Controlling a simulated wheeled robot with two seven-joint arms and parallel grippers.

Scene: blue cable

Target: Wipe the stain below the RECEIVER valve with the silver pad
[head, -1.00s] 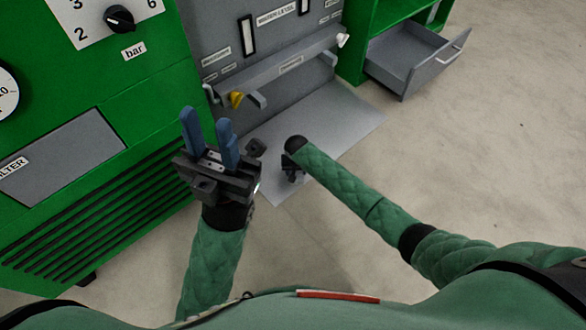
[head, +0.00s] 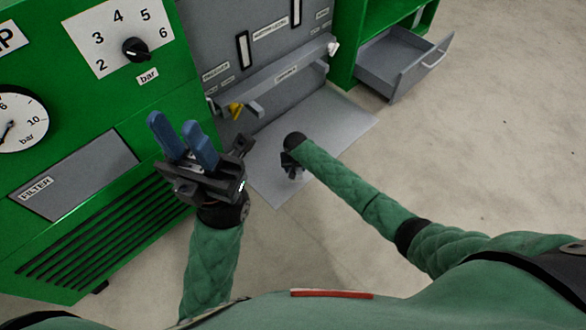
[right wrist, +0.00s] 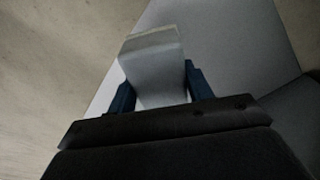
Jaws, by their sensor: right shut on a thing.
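My right gripper (right wrist: 160,84) is shut on the silver pad (right wrist: 152,66), a pale grey block between its blue fingers in the right wrist view. In the head view the right gripper (head: 292,168) is low over the grey floor sheet, and the pad there is hidden by my arm. My left gripper (head: 178,130) is open and empty, its blue fingers apart, in front of the green cabinet. A yellow valve handle (head: 236,110) shows at the left end of the grey ledge. I cannot make out a stain.
The green cabinet (head: 75,125) with gauge and knob stands at left. A grey panel (head: 215,45) with a ledge (head: 280,80) is at the back. An open grey drawer (head: 400,65) juts out at upper right. The pale floor (head: 480,140) at right is clear.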

